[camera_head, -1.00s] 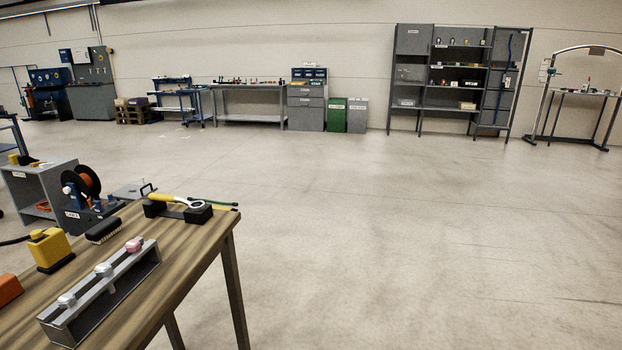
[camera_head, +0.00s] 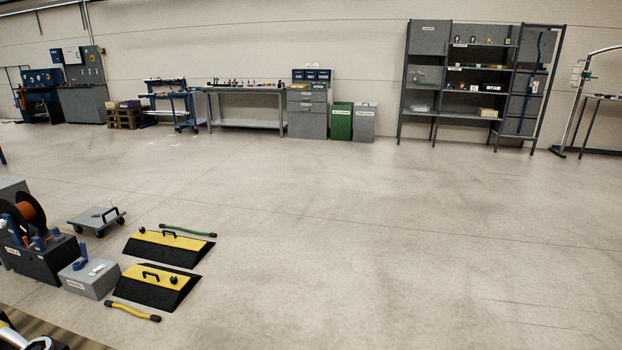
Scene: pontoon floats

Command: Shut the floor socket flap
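I cannot make out a floor socket with a flap for certain anywhere in the head view. Two low black wedge-shaped floor pieces with yellow tops and black handles lie on the floor at the lower left, a rear one (camera_head: 167,248) and a front one (camera_head: 156,287). Whether either has to do with the socket I cannot tell. A green cable piece (camera_head: 188,230) lies behind them and a yellow one (camera_head: 133,312) in front.
A grey box (camera_head: 90,279), a reel unit (camera_head: 38,258) and a low grey trolley (camera_head: 96,219) stand left of the wedges. Shelving (camera_head: 473,85) and benches line the far wall. The middle and right floor is clear.

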